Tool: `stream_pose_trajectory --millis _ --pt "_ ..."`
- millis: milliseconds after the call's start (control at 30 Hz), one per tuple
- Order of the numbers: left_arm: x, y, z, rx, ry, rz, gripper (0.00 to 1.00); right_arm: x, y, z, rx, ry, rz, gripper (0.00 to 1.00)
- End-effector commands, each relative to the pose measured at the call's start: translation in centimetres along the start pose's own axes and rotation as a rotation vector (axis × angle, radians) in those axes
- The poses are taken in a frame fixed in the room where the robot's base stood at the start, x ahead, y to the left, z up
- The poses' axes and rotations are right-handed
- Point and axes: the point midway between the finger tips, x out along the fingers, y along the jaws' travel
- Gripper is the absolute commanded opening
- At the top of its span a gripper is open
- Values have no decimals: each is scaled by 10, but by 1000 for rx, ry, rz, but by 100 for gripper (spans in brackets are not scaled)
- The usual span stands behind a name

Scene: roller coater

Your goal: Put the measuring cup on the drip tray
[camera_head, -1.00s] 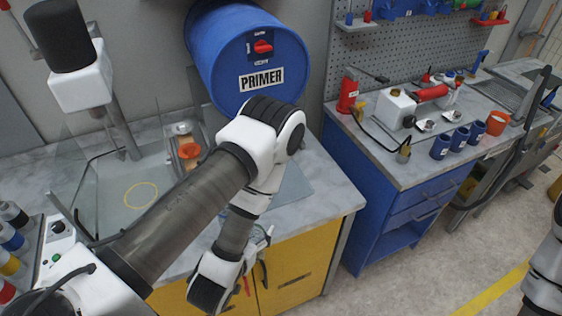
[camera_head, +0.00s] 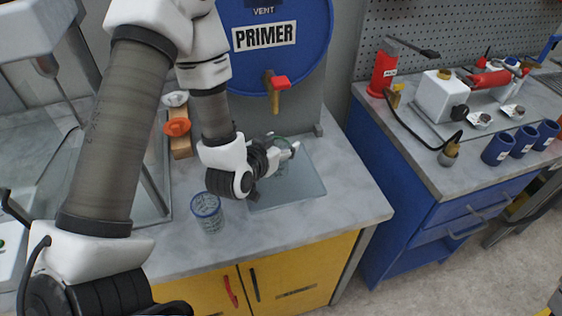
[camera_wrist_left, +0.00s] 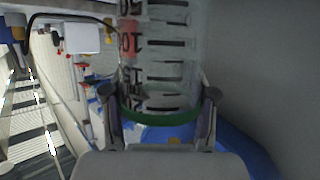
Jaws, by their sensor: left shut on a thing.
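The measuring cup (camera_wrist_left: 160,65) is clear with black scale marks and a green band, and it fills the upper middle of the left wrist view. My left gripper (camera_head: 290,149) is shut on it, with one finger on each side near the green band. In the head view the cup is mostly hidden by the gripper. The drip tray (camera_head: 312,187) is a flat grey plate on the bench below the primer tap. The gripper is over its back part; I cannot tell whether the cup touches it. My right gripper is out of view.
A blue primer drum (camera_head: 300,70) with a brass tap (camera_head: 275,95) stands just behind the tray. A clear cup with a blue rim (camera_head: 207,213) stands on the bench left of the tray. An orange-topped item (camera_head: 177,127) is farther left. The bench front is clear.

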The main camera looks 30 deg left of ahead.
Motion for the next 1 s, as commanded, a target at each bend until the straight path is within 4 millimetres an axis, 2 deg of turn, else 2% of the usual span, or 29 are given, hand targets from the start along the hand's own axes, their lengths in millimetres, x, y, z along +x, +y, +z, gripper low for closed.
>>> stream_pose_trajectory --millis 33,200,233,300,367,600,967,1000 --pt "9 -3 8 -4 7 -2 28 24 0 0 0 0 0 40" --pt "18 -8 2 -6 5 4 28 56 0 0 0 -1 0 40" --pt "20 -12 -10 -6 1 2 28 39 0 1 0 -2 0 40" --pt "29 -16 -13 -4 -1 3 28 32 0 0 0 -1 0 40" --pt "35 -19 -12 -2 -3 3 28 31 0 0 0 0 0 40" --pt "49 -20 20 -1 -5 3 28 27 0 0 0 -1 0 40" --pt "52 -19 26 -3 -2 3 28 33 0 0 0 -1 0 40" --pt "51 -19 24 -3 -2 3 71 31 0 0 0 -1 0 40"
